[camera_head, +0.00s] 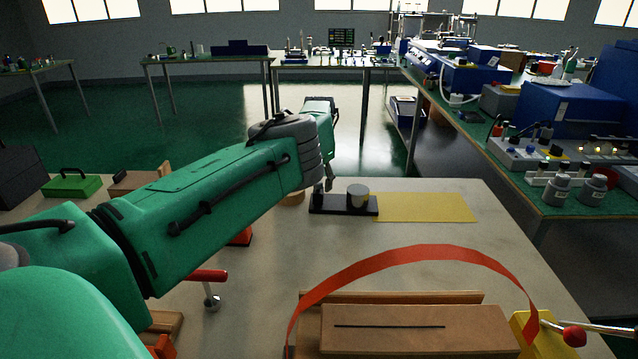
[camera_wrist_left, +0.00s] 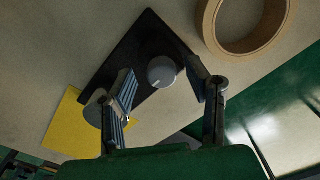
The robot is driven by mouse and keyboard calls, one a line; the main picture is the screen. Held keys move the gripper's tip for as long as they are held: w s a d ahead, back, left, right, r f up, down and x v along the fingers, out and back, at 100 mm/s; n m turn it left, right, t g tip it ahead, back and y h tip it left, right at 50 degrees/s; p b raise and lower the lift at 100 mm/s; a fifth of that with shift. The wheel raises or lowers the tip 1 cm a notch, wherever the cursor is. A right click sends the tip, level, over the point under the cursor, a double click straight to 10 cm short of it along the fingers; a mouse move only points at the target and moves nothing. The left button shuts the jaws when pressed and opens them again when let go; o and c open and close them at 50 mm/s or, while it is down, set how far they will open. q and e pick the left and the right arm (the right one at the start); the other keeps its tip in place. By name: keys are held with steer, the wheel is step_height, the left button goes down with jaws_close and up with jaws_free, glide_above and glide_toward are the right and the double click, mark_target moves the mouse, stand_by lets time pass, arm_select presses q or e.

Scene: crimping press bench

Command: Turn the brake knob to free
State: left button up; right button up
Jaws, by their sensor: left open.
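The brake knob (camera_wrist_left: 162,71) is a small grey round knob with a pale pointer line on its face. It sits on a black base plate (camera_wrist_left: 150,28), which also shows on the bench in the head view (camera_head: 343,210). My left gripper (camera_head: 324,186) reaches down over the left part of this plate and hides the knob there. In the left wrist view its fingers are open, one on each side of the knob, with a visible gap. My right gripper is not in view.
A yellow sheet (camera_head: 425,207) lies right of the plate. A tape roll (camera_wrist_left: 207,30) lies close to the plate. Nearer are a red strap (camera_head: 420,252) arching over a slotted wooden block (camera_head: 415,338), and a red-handled lever (camera_head: 208,276). Bare bench lies between.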

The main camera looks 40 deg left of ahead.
arm_select(q)
steer(key=shift+a, duration=0.15)
steer(key=c, duration=0.9)
steer(key=shift+s+a+f, duration=0.1)
jaws_close()
